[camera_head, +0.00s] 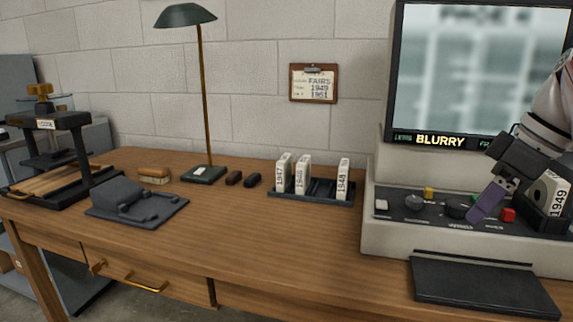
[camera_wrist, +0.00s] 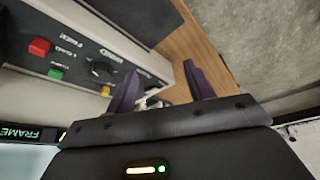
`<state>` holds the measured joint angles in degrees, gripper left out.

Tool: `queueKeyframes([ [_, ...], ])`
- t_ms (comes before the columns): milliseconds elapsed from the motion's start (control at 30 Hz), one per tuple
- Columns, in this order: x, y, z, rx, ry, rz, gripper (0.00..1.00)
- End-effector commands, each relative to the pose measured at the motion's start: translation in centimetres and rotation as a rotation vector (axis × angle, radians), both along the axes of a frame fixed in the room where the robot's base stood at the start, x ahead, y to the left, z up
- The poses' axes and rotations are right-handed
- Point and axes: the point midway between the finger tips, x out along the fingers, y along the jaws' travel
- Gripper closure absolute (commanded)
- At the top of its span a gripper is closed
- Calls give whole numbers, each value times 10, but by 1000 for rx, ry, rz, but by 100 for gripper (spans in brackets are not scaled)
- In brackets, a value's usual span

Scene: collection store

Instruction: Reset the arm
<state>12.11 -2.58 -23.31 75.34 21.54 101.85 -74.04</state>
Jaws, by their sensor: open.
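My gripper (camera_head: 490,203) is at the right of the head view, in front of the microfilm reader's control panel (camera_head: 395,206). Its purple fingers stand apart in the wrist view (camera_wrist: 160,88), with nothing held between them. In the head view the finger hides part of the panel near the dark knob (camera_head: 457,207). I cannot tell whether it touches the panel. The reader's screen (camera_head: 485,65) shows a blurred picture and the word BLURRY. A reel box labelled 1949 (camera_head: 558,197) sits at the panel's right, partly behind my wrist.
A rack (camera_head: 318,190) holds boxes labelled 1947, 1948 and another. A green lamp (camera_head: 204,100), a brush (camera_head: 154,175), a grey device (camera_head: 135,203) and a press (camera_head: 60,125) stand to the left. A dark pad (camera_head: 480,285) lies in front of the reader. The desk's middle front is clear.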

Motion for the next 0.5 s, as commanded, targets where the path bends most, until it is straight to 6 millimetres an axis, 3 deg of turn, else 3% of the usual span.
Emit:
queueKeyframes([
  [500, -15, 35, -35, 30, 22, -186, 47],
])
